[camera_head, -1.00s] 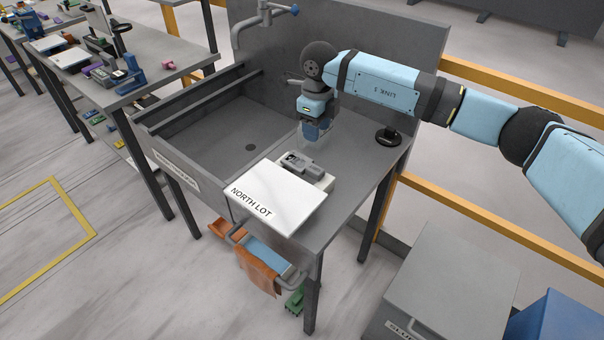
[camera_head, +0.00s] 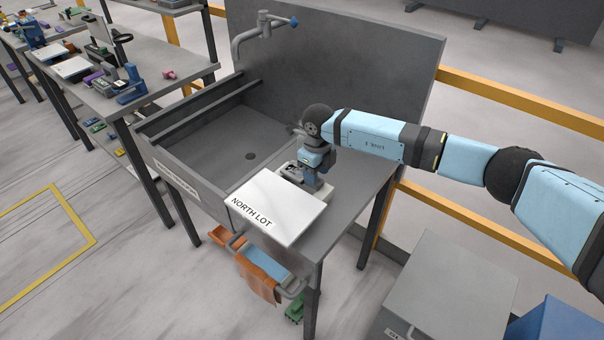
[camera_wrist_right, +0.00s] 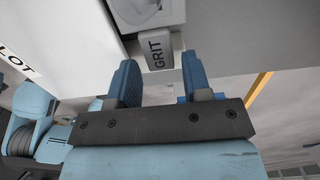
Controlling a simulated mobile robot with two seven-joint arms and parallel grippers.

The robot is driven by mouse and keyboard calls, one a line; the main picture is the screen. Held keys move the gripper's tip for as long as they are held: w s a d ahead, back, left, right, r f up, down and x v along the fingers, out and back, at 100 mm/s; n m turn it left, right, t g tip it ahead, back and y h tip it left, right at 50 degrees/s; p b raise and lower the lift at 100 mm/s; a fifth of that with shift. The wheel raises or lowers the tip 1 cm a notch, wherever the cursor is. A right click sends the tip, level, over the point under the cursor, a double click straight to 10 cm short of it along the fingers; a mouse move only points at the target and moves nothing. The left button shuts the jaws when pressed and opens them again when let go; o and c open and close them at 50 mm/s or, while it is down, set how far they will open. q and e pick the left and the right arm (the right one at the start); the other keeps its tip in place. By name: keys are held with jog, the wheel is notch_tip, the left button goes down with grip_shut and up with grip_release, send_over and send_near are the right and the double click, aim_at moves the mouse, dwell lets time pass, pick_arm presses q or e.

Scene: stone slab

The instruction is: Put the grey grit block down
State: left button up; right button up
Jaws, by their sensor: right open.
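The grey grit block (camera_wrist_right: 157,50), marked GRIT, shows in the right wrist view just past my right gripper (camera_wrist_right: 160,78). The fingers stand apart on either side of its near end, with gaps visible; I see no grip on it. In the head view, my right gripper (camera_head: 314,186) is low over a pale tray (camera_head: 322,194) behind the white NORTH LOT board (camera_head: 278,206). The arm and gripper hide most of the tray's contents, and I cannot make out the grit block there. My left gripper is not in view.
The sink basin (camera_head: 215,140) lies left of the tray, with a tap (camera_head: 250,38) behind it. A tall grey back panel (camera_head: 350,60) rises behind the bench. Orange and blue cloths (camera_head: 262,283) hang at the front rail. Bare bench top (camera_head: 355,185) lies right of the tray.

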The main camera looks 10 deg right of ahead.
jog(key=shift+f, duration=1.4)
jog(key=c, duration=0.8)
grip_shut()
jog(key=shift+r, duration=0.15)
